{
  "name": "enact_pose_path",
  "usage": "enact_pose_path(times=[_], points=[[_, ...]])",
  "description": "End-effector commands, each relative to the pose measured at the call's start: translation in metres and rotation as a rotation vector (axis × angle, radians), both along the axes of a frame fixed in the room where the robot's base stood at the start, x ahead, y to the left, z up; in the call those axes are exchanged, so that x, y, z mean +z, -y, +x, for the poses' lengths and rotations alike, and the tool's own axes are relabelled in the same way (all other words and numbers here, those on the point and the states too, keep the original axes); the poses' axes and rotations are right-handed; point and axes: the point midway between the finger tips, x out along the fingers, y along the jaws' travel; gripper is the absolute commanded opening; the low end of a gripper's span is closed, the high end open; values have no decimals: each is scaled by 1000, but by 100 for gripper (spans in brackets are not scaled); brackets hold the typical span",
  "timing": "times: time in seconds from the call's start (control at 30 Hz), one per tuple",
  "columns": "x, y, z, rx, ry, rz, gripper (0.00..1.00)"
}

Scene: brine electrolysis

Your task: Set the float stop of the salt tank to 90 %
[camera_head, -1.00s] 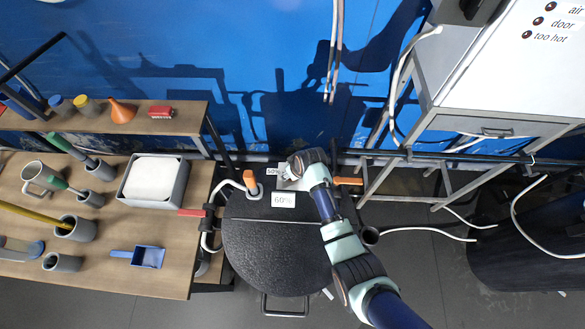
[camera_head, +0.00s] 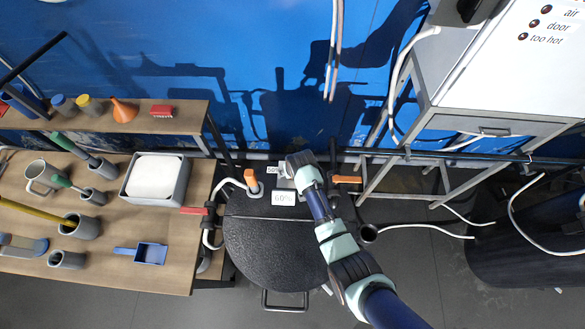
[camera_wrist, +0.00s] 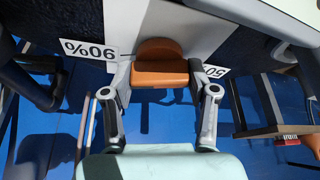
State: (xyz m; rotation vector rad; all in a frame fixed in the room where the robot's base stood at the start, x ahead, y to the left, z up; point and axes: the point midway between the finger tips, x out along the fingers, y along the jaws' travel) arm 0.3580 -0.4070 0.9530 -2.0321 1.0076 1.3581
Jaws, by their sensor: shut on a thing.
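The salt tank (camera_head: 275,250) is the black, round-lidded vessel at the lower middle of the head view. A 60% label (camera_head: 284,198) and a 50% label (camera_head: 273,169) show at its back part. My gripper (camera_wrist: 162,76) is shut on an orange knob (camera_wrist: 160,52) in the wrist view, one finger on each side. The knob sits on a pale grey plate. An upside-down 90% label (camera_wrist: 88,50) is left of it and a partly covered 50% label is right of it. In the head view my wrist hides the knob and the 90% label.
An orange-handled fitting (camera_head: 251,181) with a white hose stands left of the labels. Another orange handle (camera_head: 347,180) is just right of my wrist. A wooden bench (camera_head: 110,270) with pots lies left, a metal frame (camera_head: 430,165) right. The blue wall (camera_head: 250,60) is behind.

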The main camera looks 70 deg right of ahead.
Motion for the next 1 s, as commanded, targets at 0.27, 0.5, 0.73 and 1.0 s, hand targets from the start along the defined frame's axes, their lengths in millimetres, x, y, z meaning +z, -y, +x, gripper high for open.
enact_pose_path(times=[0.27, 0.5, 0.73, 1.0], points=[[0, 0, 0, -1, 2, 0, 83], [0, 0, 0, -1, 1, 1, 83], [18, -5, -4, 0, 3, -2, 83], [80, -25, -19, 0, 3, -3, 83]])
